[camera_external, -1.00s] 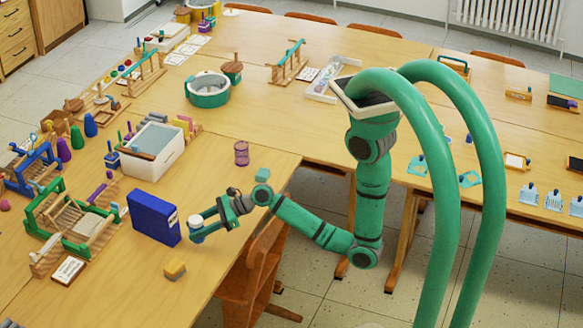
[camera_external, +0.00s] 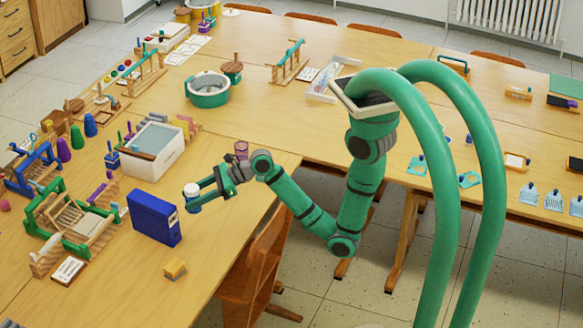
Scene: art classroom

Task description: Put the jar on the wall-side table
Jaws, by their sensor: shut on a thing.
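A small jar (camera_external: 193,205) with a pale lid and a bluish band is held in my gripper (camera_external: 203,190). The gripper is shut on the jar, which looks upright and in the air above the front table (camera_external: 225,225). The jar is just above and right of a blue box (camera_external: 153,217), and I cannot tell the gap between them. Joined tables run toward the radiator wall, with a back table top (camera_external: 330,45) and a right table top (camera_external: 455,110). Which one counts as the wall-side table is not marked.
A white bin (camera_external: 153,155) and a green-rimmed pot (camera_external: 208,90) stand farther back. A wooden chair (camera_external: 255,270) is at the table's front edge.

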